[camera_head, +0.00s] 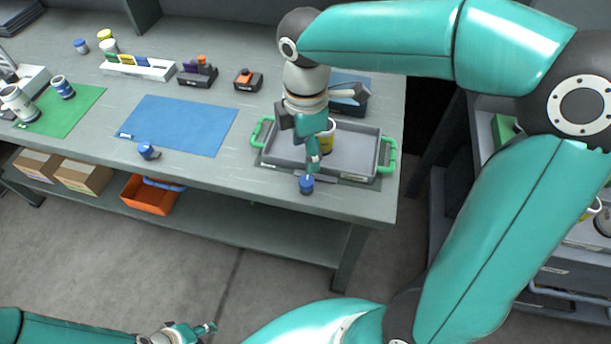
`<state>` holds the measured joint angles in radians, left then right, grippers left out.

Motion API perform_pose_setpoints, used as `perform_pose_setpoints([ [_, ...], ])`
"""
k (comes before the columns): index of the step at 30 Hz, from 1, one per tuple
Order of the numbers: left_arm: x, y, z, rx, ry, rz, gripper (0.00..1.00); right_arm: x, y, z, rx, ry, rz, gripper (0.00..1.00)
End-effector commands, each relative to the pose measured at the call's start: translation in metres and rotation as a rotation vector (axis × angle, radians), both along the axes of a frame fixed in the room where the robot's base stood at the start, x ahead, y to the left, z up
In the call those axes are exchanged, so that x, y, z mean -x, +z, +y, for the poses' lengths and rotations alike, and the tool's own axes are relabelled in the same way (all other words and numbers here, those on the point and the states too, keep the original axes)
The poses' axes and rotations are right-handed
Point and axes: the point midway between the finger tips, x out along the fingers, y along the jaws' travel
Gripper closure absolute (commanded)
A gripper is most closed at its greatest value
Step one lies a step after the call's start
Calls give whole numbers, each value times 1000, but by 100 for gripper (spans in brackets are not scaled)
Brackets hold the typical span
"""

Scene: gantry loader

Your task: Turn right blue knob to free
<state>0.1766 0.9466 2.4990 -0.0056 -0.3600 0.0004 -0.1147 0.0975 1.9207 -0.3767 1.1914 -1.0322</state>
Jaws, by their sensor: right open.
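The right blue knob (307,184) is at the front edge of the bench, just in front of the grey tray. A second blue knob (148,151) is farther left on the same edge, in front of the blue mat. My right gripper (313,166) points down over the tray's front rim, its fingertips just above and behind the right knob. It is open and empty; whether a fingertip touches the knob is hard to tell. My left gripper (206,328) is low at the bottom of the picture, away from the bench, and its finger gap is unclear.
The grey tray (364,150) has green handles and holds a yellow-and-white cup (327,137), partly hidden by my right gripper. The blue mat (180,123) is bare. A green mat with cups (62,112) lies at the left. Boxes and an orange bin (150,197) sit below.

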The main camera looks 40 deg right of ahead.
Motion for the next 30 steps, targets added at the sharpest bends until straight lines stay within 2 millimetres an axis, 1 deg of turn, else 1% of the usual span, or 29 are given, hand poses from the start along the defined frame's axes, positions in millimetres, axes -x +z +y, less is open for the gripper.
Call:
perform_pose_setpoints([
  [1, 0, -1, 0, 0, 0, 0, 60, 2, -13, -1, 0, -1, 6, 40],
  [6, 0, -3, 0, 0, 0, 0, 60, 2, -49, -1, 0, -2, 5, 40],
  [9, 0, -4, 0, 0, 0, 0, 60, 2, -68, -1, -1, -4, 5, 40],
  [13, 0, -5, 0, 0, 0, 0, 60, 1, -86, -1, -1, -3, 3, 40],
  [18, 0, -6, 0, 0, 0, 0, 60, 1, -97, -1, -1, -4, 1, 40],
  [27, 0, -6, 0, 0, 0, 0, 60, 1, -99, -1, -2, -4, -1, 40],
  [28, 0, -6, 0, 0, 0, 0, 60, 1, -99, -1, -2, -4, -1, 42],
  [30, 0, -6, 0, 0, 0, 0, 60, 1, -99, -1, -2, -5, -1, 54],
])
